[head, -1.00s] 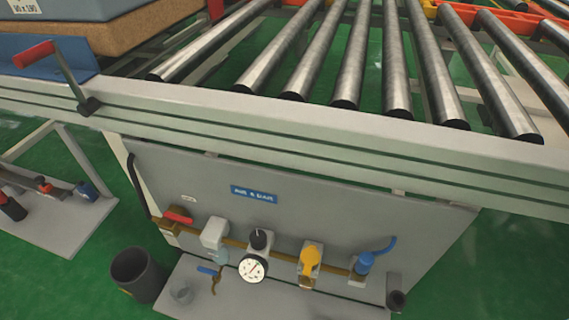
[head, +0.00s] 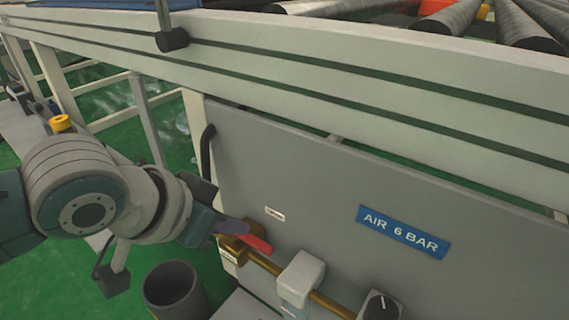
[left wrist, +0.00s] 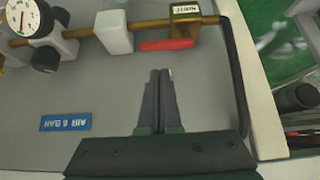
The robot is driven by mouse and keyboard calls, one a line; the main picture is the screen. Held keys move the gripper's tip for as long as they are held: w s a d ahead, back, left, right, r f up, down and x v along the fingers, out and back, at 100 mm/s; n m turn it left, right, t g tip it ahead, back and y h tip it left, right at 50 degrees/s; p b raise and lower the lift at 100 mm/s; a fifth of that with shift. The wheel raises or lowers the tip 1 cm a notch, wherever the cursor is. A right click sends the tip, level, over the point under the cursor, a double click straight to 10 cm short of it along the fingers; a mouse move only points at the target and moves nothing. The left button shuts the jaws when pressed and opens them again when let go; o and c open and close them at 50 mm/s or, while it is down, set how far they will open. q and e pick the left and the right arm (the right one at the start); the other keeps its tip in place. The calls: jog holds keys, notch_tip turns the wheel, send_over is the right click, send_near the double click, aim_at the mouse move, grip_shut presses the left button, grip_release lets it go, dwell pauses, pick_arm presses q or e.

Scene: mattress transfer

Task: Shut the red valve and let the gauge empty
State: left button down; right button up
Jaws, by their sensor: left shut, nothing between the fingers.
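The red valve handle (head: 257,244) sits on a brass valve body (head: 236,250) at the left end of the brass pipe, and it lies roughly along the pipe. It also shows in the left wrist view as a red bar (left wrist: 167,45). The round white gauge (left wrist: 22,18) shows at the top left of the left wrist view; its exact reading is too small to tell. My left gripper (head: 229,227) is shut and empty beside the handle. In the left wrist view its fingertips (left wrist: 161,72) are just short of the handle. My right gripper is out of view.
The grey panel carries a blue "AIR 6 BAR" label (head: 403,231) and a white block (head: 300,277) on the pipe. A dark bin (head: 174,289) stands on the green floor below. The conveyor's pale side rail (head: 330,75) runs above, and a black hose (left wrist: 236,75) borders the panel.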

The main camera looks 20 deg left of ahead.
aim_at(260, 239)
pick_arm(q)
jog(key=b+x, duration=0.6)
jog(key=x, duration=0.2)
jog(key=shift+d+f, duration=0.15)
jog(key=shift+f, duration=0.05)
jog(key=shift+r, duration=0.1)
